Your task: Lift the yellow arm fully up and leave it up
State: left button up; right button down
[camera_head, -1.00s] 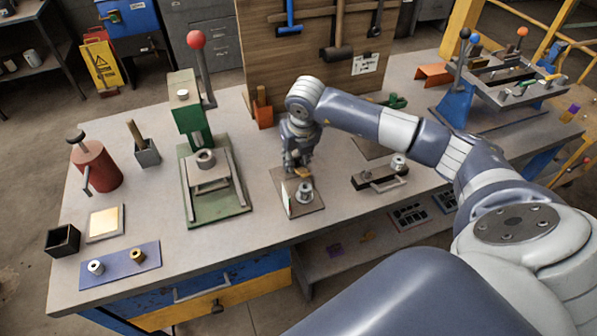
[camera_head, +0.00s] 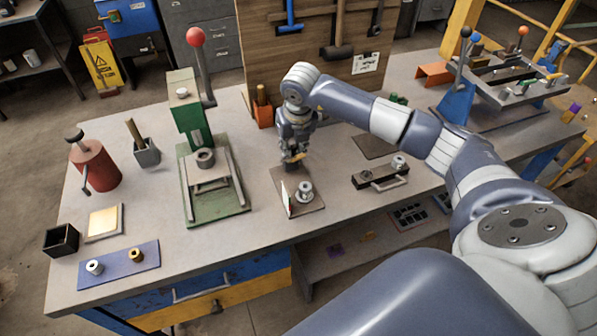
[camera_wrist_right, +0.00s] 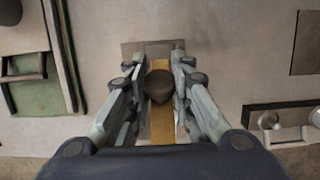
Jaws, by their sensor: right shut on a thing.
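The yellow arm (camera_wrist_right: 163,128) shows in the right wrist view as a flat strip running under my fingers, with a dark rounded knob (camera_wrist_right: 159,85) on it. My right gripper (camera_wrist_right: 160,88) is shut on this knob. In the head view my right gripper (camera_head: 294,156) is above the back of a small fixture plate (camera_head: 312,207). Only a bit of the yellow arm (camera_head: 299,157) shows there, beside the fingertips; my gripper hides the rest. The arm's exact angle is hard to tell. My left gripper is out of view.
A metal cylinder (camera_head: 304,190) stands on the fixture plate. A green press (camera_head: 190,115) with a red-knobbed lever is to the left. A dark block with a handle (camera_head: 380,175) is to the right. A tool board (camera_head: 262,60) stands behind.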

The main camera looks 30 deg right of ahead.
aim_at(294, 146)
jog(key=shift+w+d+r, duration=0.15)
jog(key=shift+w+r, duration=0.1)
jog(key=shift+w, duration=0.4)
jog(key=shift+w+d+r+b, duration=0.1)
jog(key=shift+w+d+b, duration=0.1)
jog(key=shift+w+b, duration=0.4)
jog(key=c, duration=1.2)
grip_release()
jog(key=shift+o, duration=0.2)
jog(key=shift+f, duration=0.2)
jog(key=shift+p+v, duration=0.8)
jog(key=shift+v, duration=0.05)
jog(key=shift+s+p+v, duration=0.25)
jog(key=shift+p+v, duration=0.85)
jog(key=shift+v, duration=0.6)
jog(key=shift+s+p+v, duration=0.25)
jog(key=shift+p+v, duration=0.8)
jog(key=shift+v, duration=0.65)
jog(key=shift+a+f, duration=0.1)
jog(key=shift+a, duration=0.1)
